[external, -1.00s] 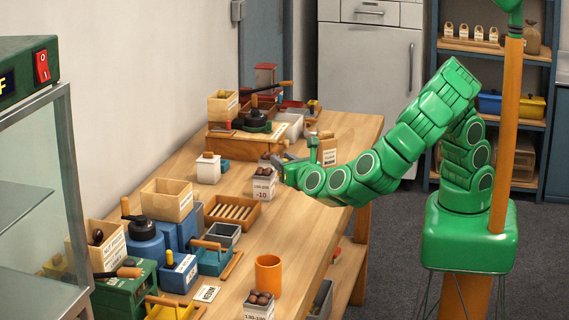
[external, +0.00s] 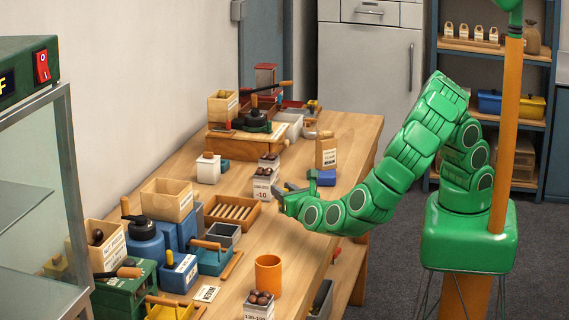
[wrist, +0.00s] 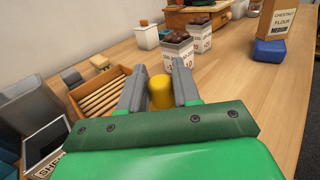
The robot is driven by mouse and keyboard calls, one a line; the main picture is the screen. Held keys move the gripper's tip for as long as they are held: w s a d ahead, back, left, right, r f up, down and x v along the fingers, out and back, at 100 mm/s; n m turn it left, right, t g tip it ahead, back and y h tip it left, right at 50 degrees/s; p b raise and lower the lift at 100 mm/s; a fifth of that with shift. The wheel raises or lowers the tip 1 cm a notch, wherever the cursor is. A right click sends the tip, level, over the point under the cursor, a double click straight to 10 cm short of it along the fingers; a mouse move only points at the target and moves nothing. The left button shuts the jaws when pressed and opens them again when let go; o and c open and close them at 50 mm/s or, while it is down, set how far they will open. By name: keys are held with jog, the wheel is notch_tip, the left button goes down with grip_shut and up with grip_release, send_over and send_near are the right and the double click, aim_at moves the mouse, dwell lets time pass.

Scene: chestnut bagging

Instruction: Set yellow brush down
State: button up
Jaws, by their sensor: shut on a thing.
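My gripper (wrist: 158,85) is shut on the yellow brush (wrist: 161,92). In the wrist view the brush shows as a yellow rounded shape between the two grey fingers, and its lower part is hidden by my gripper body. In the external view my gripper (external: 281,201) is above the wooden table (external: 265,232), just right of the slatted wooden tray. The brush cannot be made out there. I cannot tell whether the brush touches the table.
The slatted wooden tray (external: 232,213) lies left of my gripper. Boxes of chestnuts (external: 264,188) stand just behind it. A flour bag (external: 326,152) and a blue block (external: 326,178) stand farther back right. An orange cup (external: 268,273) stands nearer the camera. Bare tabletop lies between.

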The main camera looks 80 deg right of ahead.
jog(key=shift+f, duration=1.6)
jog(key=shift+f, duration=0.15)
jog(key=o, duration=1.1)
jog(key=shift+c, duration=0.2)
jog(key=shift+s+a, duration=0.1)
jog(key=v, duration=1.1)
jog(key=shift+s+a, duration=0.25)
